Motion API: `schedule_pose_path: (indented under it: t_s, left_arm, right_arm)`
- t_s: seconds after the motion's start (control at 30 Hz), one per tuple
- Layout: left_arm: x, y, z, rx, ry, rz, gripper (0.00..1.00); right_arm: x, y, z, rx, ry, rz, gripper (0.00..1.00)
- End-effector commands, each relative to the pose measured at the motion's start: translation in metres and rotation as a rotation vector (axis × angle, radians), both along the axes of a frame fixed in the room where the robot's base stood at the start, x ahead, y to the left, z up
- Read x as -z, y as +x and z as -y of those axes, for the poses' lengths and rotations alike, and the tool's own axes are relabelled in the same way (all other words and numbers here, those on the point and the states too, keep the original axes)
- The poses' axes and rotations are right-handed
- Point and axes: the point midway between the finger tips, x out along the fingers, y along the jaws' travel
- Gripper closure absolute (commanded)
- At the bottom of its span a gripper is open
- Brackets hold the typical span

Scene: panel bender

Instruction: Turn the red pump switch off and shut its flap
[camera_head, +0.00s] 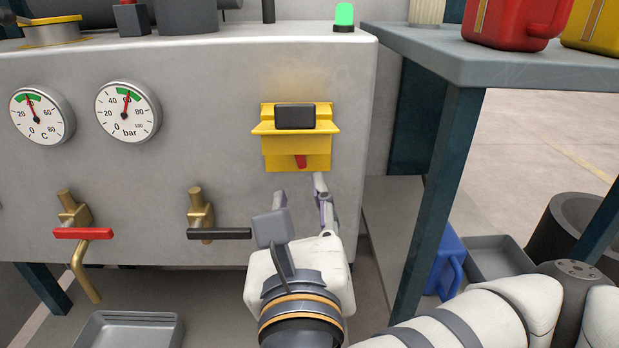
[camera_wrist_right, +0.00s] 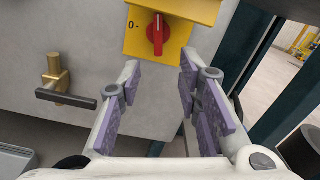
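The yellow switch box (camera_head: 283,161) is on the front of the grey machine. Its yellow flap (camera_head: 262,128) juts out above the red switch (camera_head: 300,161), leaving the knob's lower part showing in the head view. In the right wrist view, the red switch (camera_wrist_right: 157,35) stands upright, with the 0 mark to its left, not in line with it. The flap (camera_wrist_right: 180,8) overhangs it. My right gripper (camera_head: 300,190) is open and empty just below the box. Its fingers (camera_wrist_right: 160,72) are spread to either side below the knob, apart from it. My left gripper is not in view.
A green lamp (camera_head: 344,14) is lit on the machine top. To the left are two gauges (camera_head: 128,110) and two valves, with a black handle (camera_head: 219,233) and a red handle (camera_head: 83,233). A teal-legged table (camera_head: 445,170) stands close at the right.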

Motion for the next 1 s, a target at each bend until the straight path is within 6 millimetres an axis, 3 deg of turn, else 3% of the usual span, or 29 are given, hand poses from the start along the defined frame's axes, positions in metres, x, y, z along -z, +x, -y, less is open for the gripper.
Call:
schedule_pose_path:
  t_s: [0.17, 0.3, 0.5, 0.63, 0.9, 1.0]
  left_arm:
    - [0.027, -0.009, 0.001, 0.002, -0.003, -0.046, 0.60]
    - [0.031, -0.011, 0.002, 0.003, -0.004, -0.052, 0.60]
    - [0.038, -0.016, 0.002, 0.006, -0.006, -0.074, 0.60]
    - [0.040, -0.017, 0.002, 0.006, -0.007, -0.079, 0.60]
    - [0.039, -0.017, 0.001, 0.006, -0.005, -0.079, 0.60]
    - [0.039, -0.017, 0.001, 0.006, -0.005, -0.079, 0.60]
  right_arm:
    - [0.007, 0.026, 0.001, 0.002, 0.002, 0.001, 0.68]
    - [0.003, 0.064, 0.001, 0.003, -0.001, -0.001, 0.68]
    - [0.002, 0.104, 0.000, -0.001, -0.002, -0.001, 0.68]
    - [0.000, 0.116, -0.001, -0.003, -0.003, 0.000, 0.68]
    - [-0.001, 0.117, -0.001, -0.005, -0.004, 0.001, 0.68]
    - [-0.001, 0.117, -0.001, -0.005, -0.004, 0.001, 0.91]
